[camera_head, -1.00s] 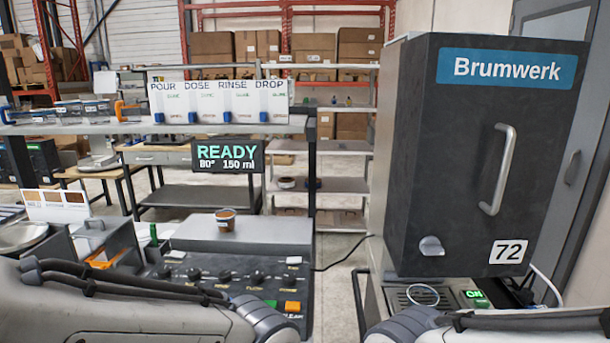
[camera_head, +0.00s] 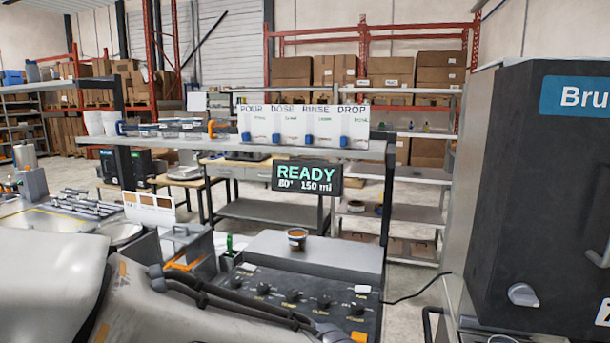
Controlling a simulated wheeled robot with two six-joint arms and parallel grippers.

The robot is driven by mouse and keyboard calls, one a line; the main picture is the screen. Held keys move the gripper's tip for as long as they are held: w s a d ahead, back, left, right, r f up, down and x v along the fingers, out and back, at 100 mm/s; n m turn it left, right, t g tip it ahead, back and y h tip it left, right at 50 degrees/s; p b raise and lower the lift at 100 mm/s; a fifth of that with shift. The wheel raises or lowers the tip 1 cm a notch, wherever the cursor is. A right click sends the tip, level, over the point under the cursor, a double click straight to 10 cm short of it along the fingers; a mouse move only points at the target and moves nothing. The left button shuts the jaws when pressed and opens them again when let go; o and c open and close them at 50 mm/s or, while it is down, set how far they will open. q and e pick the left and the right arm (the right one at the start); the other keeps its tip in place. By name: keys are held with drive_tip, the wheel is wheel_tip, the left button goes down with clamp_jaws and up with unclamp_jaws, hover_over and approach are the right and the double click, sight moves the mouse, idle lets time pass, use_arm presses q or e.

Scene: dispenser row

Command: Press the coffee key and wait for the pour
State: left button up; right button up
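The dark control panel (camera_head: 310,300) with several knobs lies low in the middle, partly behind my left arm. An orange key (camera_head: 358,337) shows at its lower right edge, and pale keys sit at its upper corners; their labels are too small to read. A small brown cup (camera_head: 297,238) stands upright on the grey top behind the panel. A display (camera_head: 307,176) above reads READY, 80°, 150 ml. I cannot tell which key is the coffee key. My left arm crosses the lower left, but neither gripper is in view.
The dark Brumwerk machine (camera_head: 545,190) stands at the right, cut off by the frame.

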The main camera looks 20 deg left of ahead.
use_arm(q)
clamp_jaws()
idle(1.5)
